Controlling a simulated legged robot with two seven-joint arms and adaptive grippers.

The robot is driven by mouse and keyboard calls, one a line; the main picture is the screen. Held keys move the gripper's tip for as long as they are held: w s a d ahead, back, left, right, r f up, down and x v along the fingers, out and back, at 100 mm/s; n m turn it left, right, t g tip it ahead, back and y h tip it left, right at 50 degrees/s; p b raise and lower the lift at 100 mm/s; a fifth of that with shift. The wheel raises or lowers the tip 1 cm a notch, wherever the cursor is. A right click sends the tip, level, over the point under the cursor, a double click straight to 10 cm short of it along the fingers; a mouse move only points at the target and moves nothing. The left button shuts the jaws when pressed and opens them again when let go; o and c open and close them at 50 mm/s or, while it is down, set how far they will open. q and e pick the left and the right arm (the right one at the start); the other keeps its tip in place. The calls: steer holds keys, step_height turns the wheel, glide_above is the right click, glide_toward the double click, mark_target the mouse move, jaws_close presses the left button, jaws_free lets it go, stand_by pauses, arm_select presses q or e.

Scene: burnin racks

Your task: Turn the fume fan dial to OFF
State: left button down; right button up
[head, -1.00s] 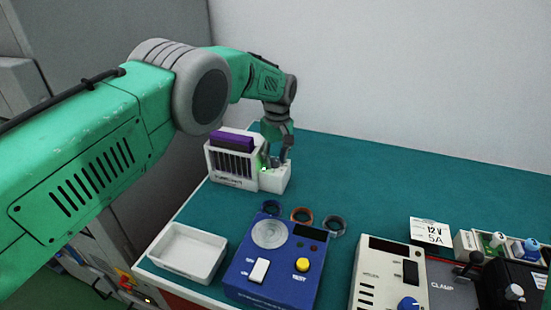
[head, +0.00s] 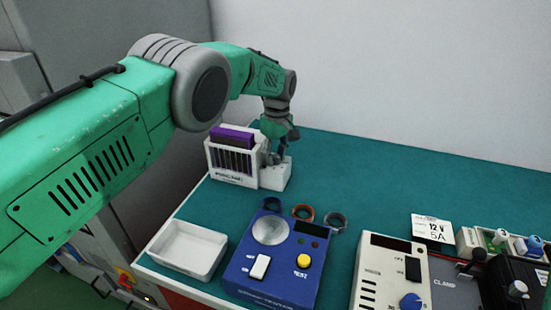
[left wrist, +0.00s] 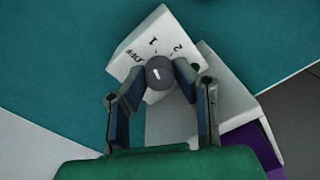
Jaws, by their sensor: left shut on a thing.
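The fume fan unit (head: 232,180) is a white box with dark slats and a purple top, at the back left of the bench. Its white control block (head: 275,178) adjoins it on the right. In the left wrist view the grey dial (left wrist: 159,73) sits among the marks OFF, 1 and 2. A short white line shows on the dial; exactly which mark it points at is hard to tell. My left gripper (head: 274,158) is over the block, and in the left wrist view its fingers (left wrist: 161,72) are shut on the dial from both sides. My right gripper is out of view.
A white tray (head: 176,266) and a blue tester (head: 241,287) stand in front. Several rings (head: 302,213) lie behind the tester. A beige power unit (head: 372,284) and clamp gear (head: 455,280) fill the front right. The back right bench is clear.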

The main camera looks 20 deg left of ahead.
arm_select(q)
steer(key=n+b, duration=0.1)
steer(key=n, duration=0.3)
steer(key=shift+r, duration=0.1)
steer(key=shift+w+r+n, duration=0.1)
steer(key=shift+n, duration=1.7)
steer(key=c, duration=1.6)
jaws_free()
steer(key=shift+d, duration=0.1)
steer(key=r, duration=1.1)
steer(key=shift+w+r, duration=0.3)
steer(key=shift+w, duration=0.1)
